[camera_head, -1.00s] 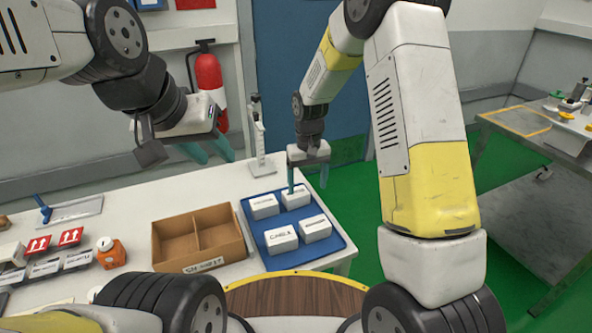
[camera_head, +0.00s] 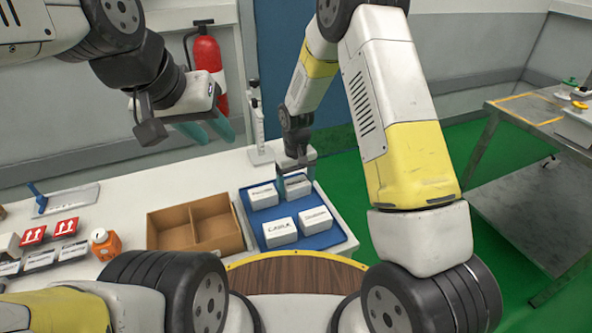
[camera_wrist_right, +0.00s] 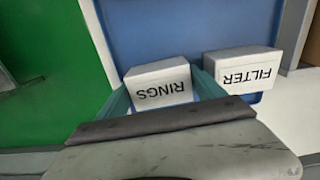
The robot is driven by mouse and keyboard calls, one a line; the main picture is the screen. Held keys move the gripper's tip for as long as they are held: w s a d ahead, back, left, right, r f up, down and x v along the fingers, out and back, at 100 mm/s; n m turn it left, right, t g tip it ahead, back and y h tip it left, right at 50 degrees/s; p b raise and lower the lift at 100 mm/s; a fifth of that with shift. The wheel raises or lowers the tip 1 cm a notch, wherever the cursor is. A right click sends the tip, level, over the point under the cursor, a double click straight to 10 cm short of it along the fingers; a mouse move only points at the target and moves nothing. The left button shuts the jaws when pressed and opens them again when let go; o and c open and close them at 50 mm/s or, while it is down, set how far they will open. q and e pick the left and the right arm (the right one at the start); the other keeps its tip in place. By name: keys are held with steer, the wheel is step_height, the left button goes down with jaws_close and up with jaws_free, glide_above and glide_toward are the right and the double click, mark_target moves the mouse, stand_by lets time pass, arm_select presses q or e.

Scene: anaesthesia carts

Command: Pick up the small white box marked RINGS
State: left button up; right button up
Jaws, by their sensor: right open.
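The small white RINGS box (camera_wrist_right: 158,86) sits on the blue tray (camera_head: 325,238). In the head view it is the far right box (camera_head: 297,187), its label partly hidden. My right gripper (camera_head: 297,176) is open and low over it, pointing down. In the right wrist view its two teal fingers stand on either side of the box, which is not visibly gripped. My left gripper (camera_head: 208,130) is open and empty, in the air left of the tray and above the white table.
A white FILTER box (camera_wrist_right: 240,69) stands beside the RINGS box. Two more white boxes (camera_head: 281,232) (camera_head: 315,220) fill the tray's near half. A cardboard bin (camera_head: 195,228) and an orange bottle (camera_head: 106,244) stand to the left. A stand (camera_head: 260,150) rises behind the tray.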

steer(key=c, duration=1.1)
